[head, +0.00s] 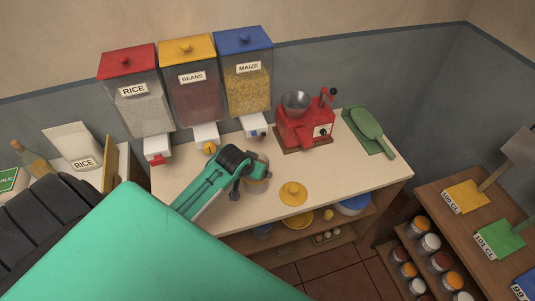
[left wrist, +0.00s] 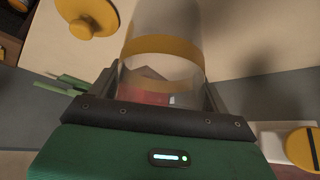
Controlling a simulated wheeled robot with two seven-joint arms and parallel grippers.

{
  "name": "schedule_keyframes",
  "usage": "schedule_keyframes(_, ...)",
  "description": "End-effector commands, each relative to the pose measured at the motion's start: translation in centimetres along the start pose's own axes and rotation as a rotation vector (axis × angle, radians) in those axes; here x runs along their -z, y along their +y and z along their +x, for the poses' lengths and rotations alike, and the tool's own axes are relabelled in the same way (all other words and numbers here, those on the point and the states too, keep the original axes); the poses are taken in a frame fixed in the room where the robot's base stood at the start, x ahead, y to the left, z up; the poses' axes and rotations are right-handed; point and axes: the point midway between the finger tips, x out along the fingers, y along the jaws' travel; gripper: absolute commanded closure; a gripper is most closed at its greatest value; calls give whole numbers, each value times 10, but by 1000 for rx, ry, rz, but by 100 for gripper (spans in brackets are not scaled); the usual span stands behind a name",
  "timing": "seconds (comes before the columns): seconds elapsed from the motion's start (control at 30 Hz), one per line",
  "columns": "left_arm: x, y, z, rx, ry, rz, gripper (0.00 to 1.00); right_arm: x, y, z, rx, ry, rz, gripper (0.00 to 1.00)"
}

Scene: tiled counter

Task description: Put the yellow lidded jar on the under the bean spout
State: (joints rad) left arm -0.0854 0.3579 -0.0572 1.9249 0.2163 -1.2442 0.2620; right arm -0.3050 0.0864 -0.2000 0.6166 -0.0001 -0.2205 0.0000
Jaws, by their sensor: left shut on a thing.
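My left gripper (head: 252,181) is shut on the clear jar (head: 257,185) with a yellow band, which also shows between the fingers in the left wrist view (left wrist: 165,60). The gripper hides much of the jar in the head view. The jar is over the counter, to the right of and nearer than the bean spout (head: 209,148); I cannot tell if it touches the counter. The yellow lid (head: 293,193) lies apart on the counter, right of the jar. The bean spout's yellow knob shows at right in the left wrist view (left wrist: 304,148). My right gripper is not in view.
The rice spout (head: 157,149) and maize spout (head: 254,126) flank the bean spout under their wall dispensers. The counter (head: 345,175) is clear at the front right.

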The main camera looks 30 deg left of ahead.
Motion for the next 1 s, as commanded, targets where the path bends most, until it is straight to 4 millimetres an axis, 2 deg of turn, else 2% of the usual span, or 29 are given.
schedule_keyframes(0.03,14,0,2,0,4,-1,57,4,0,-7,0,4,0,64)
schedule_keyframes(0.23,48,0,25,0,2,-1,57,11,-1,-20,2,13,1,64)
schedule_keyframes(0.6,75,0,44,0,1,0,57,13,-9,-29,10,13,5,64)
schedule_keyframes(0.8,58,0,67,-1,-2,0,57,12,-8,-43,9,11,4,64)
schedule_keyframes(1.0,53,0,75,0,2,1,57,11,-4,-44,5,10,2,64)
